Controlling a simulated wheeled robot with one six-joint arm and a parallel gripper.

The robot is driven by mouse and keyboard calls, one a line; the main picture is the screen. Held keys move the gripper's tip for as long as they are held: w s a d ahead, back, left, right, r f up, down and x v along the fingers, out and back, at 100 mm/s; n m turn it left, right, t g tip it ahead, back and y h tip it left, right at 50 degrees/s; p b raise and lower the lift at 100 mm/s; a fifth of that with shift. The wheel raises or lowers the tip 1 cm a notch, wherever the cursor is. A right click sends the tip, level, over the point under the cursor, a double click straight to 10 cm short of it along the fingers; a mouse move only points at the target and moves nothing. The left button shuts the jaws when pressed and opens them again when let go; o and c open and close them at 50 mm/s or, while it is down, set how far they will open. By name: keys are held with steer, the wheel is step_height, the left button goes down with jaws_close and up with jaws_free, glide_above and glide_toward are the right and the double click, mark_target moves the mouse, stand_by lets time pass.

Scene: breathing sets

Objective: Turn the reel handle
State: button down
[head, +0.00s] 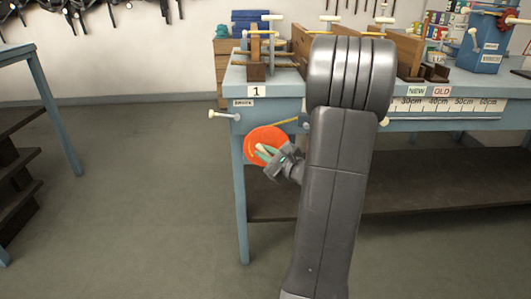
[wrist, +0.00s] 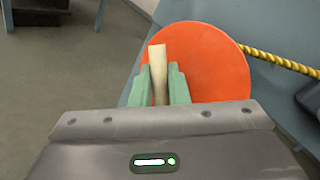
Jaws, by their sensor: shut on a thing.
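The reel is an orange disc (head: 266,137) at the left front leg of the blue workbench, and it fills the upper middle of the wrist view (wrist: 208,62). A pale, cream-coloured handle (wrist: 157,64) sticks out from the reel's face. My gripper (head: 266,153) is at the reel, with its green fingers (wrist: 165,86) on both sides of the handle, shut on it. The handle's tip shows beyond the fingers. In the wrist view the handle points nearly straight up. The handle's base is partly hidden by the fingers.
A yellow rope (wrist: 280,61) runs right from the reel. The blue workbench (head: 240,170) carries wooden racks and a blue box (head: 478,50). A cream knob (head: 212,114) juts from its left corner. Another blue table (head: 50,110) stands at left. Open floor (head: 150,200) lies between them.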

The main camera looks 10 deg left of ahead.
steer(key=shift+f+n+h, duration=0.3)
steer(key=shift+n, duration=0.1)
steer(key=c, duration=1.4)
jaws_free()
steer(key=shift+c, duration=0.2)
steer(key=shift+d+r, duration=0.1)
steer(key=shift+d, duration=0.05)
steer(key=shift+s+d+r, duration=0.1)
steer(key=shift+s+d, duration=0.1)
steer(key=shift+d, duration=0.1)
steer(key=p+v, duration=0.3)
steer(key=v, duration=1)
steer(key=shift+w, duration=0.15)
